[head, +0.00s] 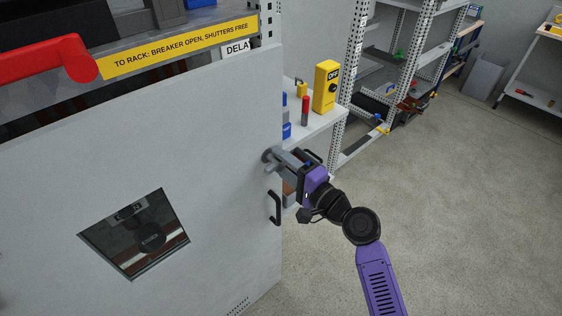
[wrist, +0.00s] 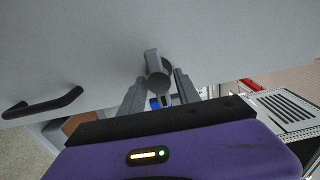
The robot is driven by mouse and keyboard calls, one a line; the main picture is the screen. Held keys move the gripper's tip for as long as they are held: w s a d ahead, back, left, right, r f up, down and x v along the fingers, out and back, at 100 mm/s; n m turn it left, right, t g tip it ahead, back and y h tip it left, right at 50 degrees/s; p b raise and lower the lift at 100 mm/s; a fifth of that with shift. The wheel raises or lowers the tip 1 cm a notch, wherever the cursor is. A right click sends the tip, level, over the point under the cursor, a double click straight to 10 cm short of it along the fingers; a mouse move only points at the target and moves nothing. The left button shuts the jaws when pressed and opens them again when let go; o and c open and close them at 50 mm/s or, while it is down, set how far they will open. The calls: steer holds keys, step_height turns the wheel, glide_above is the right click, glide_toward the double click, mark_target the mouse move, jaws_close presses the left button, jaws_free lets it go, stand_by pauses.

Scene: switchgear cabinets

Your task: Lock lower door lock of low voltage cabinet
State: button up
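The light grey cabinet door (head: 210,130) fills the left of the head view and also the top of the wrist view (wrist: 220,40). A round grey lock with a protruding handle (head: 268,157) sits near its right edge, above the black door handle (head: 275,208). In the wrist view the lock (wrist: 157,70) lies between the fingertips of my gripper (wrist: 158,82). The fingers stand apart on either side of it, with small gaps visible. In the head view my gripper (head: 280,162) reaches the lock from the right and partly covers it.
A black pull handle (wrist: 42,102) is left of my gripper in the wrist view. A shelf (head: 315,122) with a yellow box (head: 326,87) stands close behind the door edge. Open floor (head: 460,210) lies to the right. A red lever (head: 50,60) is at upper left.

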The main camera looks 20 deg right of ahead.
mark_target(283, 165)
steer(key=b+v, duration=0.1)
steer(key=v, duration=0.5)
steer(key=shift+s+f, duration=0.1)
steer(key=shift+s, duration=0.25)
steer(key=shift+s+d+b, duration=0.2)
steer(key=shift+s+b, duration=0.1)
steer(key=shift+s, duration=0.25)
steer(key=shift+d, duration=0.1)
steer(key=s+d+f+n+h, duration=0.1)
steer(key=s+d+n+h, duration=0.4)
steer(key=s+h, duration=0.4)
steer(key=s+a+n+y, duration=0.1)
steer(key=s+a+n, duration=0.1)
steer(key=s, duration=0.7)
steer(key=s+a+f+n+g+y, duration=0.1)
steer(key=s+a+n, duration=0.2)
steer(key=s, duration=0.6)
steer(key=s+a+n+g+y, duration=0.1)
steer(key=s+a+n, duration=0.2)
steer(key=s, duration=0.6)
steer(key=shift+s+a+f+n, duration=0.2)
steer(key=shift+n, duration=0.6)
